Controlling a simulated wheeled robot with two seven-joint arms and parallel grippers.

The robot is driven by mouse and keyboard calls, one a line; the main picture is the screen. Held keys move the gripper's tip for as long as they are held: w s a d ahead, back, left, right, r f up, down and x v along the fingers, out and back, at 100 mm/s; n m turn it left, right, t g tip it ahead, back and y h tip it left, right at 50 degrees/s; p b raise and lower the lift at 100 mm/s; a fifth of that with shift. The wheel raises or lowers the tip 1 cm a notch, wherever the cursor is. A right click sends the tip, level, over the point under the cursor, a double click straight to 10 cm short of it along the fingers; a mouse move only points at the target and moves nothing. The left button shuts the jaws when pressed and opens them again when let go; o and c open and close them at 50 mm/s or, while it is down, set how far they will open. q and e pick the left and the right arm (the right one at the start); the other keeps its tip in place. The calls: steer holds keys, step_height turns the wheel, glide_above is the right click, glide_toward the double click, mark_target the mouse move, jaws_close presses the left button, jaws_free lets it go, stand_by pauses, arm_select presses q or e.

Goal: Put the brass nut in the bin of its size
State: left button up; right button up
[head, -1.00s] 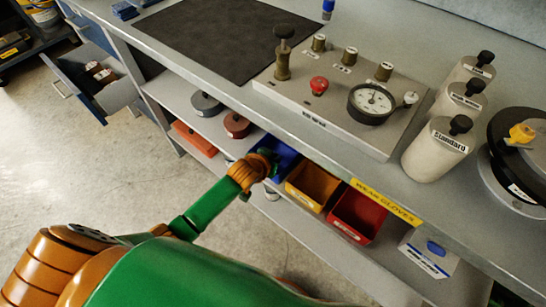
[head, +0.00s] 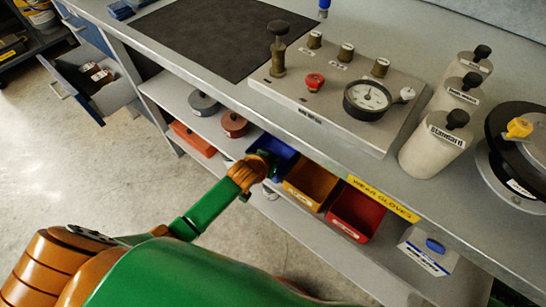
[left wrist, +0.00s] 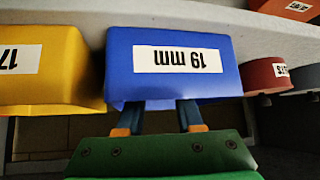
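The blue bin (head: 283,152), labelled 19 mm, stands on the shelf under the counter; it also fills the middle of the left wrist view (left wrist: 215,92), label upside down. My left gripper (head: 268,163) is at this bin in the head view. In the left wrist view its two fingers (left wrist: 160,116) stand apart and reach past the bin's edge, which hides their tips. I take it as open. The yellow bin (head: 310,182), marked 17 in the left wrist view (left wrist: 80,90), and a red bin (head: 357,213) stand beside it. I see no brass nut. My right gripper is out of view.
The counter above carries a panel (head: 325,112) with a gauge, a red knob and brass fittings, plus white cylinders (head: 432,148). Round grey (head: 203,103) and brown (head: 234,124) items lie left of the blue bin. An open drawer (head: 95,85) juts out at left.

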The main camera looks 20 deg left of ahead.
arm_select(q)
steer(key=shift+s+a, duration=0.1)
steer(key=shift+a, duration=0.1)
steer(key=w+d+r+p+v, duration=0.1)
steer(key=p+v, duration=0.5)
steer(key=v, duration=0.6)
steer(key=s+a+f+g, duration=0.2)
steer(key=s+f, duration=0.2)
steer(key=f, duration=0.5)
steer(key=s+a+f+g, duration=0.2)
steer(key=s+f, duration=0.3)
steer(key=f, duration=0.3)
steer(key=s+f+g, duration=0.1)
steer(key=s+f, duration=0.3)
steer(key=s, duration=0.2)
steer(key=s+f+m+g, duration=0.1)
steer(key=s+f, duration=0.2)
steer(key=s, duration=0.4)
steer(key=s+f+g, duration=0.2)
steer(key=s+f, duration=0.2)
steer(key=s, duration=0.3)
steer(key=shift+s+a+f+y, duration=0.25)
steer(key=shift+a+f+y, duration=0.15)
steer(key=shift+a, duration=0.05)
